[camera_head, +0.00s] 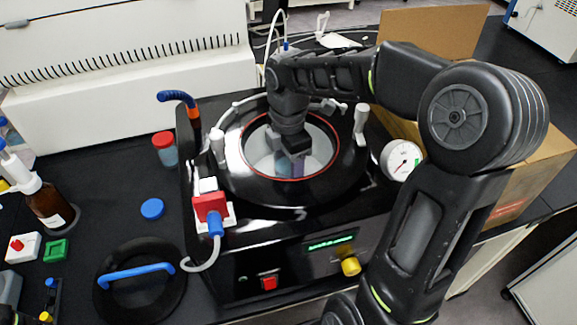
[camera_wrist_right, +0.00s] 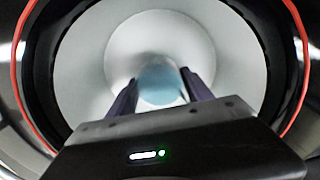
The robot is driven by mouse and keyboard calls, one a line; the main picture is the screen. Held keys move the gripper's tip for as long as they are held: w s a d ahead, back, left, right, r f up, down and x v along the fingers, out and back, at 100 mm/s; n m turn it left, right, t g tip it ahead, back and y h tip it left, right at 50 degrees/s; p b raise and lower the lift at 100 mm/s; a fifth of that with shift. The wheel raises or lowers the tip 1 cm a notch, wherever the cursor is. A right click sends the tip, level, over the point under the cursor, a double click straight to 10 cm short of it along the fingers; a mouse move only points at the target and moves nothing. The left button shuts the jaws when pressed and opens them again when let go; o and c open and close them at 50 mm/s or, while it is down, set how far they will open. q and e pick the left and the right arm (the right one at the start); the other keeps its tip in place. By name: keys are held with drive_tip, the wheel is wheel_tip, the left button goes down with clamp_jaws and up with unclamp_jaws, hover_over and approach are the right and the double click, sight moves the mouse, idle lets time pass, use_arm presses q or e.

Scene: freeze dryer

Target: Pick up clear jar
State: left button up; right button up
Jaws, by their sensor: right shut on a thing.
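The clear jar with bluish contents (camera_wrist_right: 160,84) is inside the round chamber of the freeze dryer (camera_head: 312,212). In the head view, the jar (camera_head: 283,166) shows only in part below my right gripper (camera_head: 291,168). My right arm reaches in from the right and points down through the open chamber top. In the wrist view, the two dark fingers of my right gripper (camera_wrist_right: 155,92) are shut on the jar, one on each side. I cannot tell whether the jar touches the chamber floor. My left gripper is not in view.
A black lid with a blue handle (camera_head: 137,271), a blue cap (camera_head: 152,209) and a red-capped jar (camera_head: 165,150) are on the left table. A gauge (camera_head: 400,160) stands at the chamber's right.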

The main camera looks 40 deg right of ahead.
wheel_tip(320, 180, up, 10)
drive_tip(key=shift+f+b, duration=0.2)
drive_tip(key=shift+b, duration=0.25)
idle(0.3)
